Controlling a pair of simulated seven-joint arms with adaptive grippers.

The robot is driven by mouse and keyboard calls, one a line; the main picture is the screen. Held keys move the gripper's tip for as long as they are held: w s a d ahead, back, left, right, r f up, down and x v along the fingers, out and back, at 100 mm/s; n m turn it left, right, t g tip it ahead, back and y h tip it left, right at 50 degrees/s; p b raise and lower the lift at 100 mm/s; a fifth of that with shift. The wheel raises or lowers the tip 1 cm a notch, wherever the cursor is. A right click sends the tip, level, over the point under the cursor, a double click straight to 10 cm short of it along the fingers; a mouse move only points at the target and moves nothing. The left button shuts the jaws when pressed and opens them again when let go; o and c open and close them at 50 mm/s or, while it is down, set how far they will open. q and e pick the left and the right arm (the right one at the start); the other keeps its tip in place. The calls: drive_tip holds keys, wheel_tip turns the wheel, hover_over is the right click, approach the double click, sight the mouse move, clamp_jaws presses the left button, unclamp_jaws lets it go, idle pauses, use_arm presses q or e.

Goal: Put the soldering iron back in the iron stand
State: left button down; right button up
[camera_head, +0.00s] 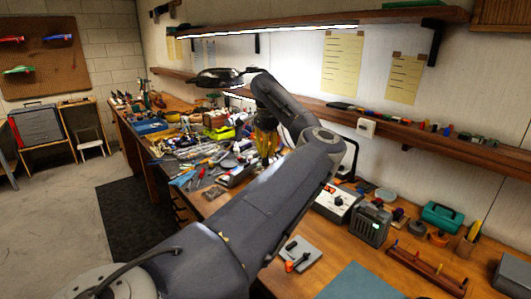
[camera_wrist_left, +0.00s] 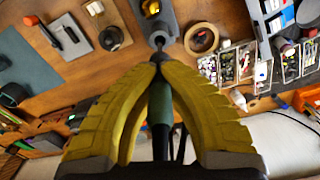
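In the left wrist view, the yellow fingers of my left gripper (camera_wrist_left: 158,68) are closed around the soldering iron (camera_wrist_left: 160,102), whose dark green handle lies between them. The iron's thin metal tip points away from the gripper toward the grey iron stand (camera_wrist_left: 168,30), which has a yellow patch inside. The tip is at the stand's near round end; I cannot tell whether it is inside or just above it. In the head view, my left gripper (camera_head: 265,138) points down over the bench, and the iron and stand cannot be made out. My right gripper is not seen.
A tape roll (camera_wrist_left: 201,40) is right of the stand, with parts trays (camera_wrist_left: 237,66) beyond. A round dark item (camera_wrist_left: 111,38) and a grey pad (camera_wrist_left: 68,38) are to its left.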

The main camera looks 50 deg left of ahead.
sight(265, 168)
use_arm(q)
drive_tip(key=shift+f, duration=4.4)
drive_tip(key=c, duration=1)
unclamp_jaws()
drive_tip(key=shift+c, duration=0.2)
drive_tip(key=shift+r, duration=4.45)
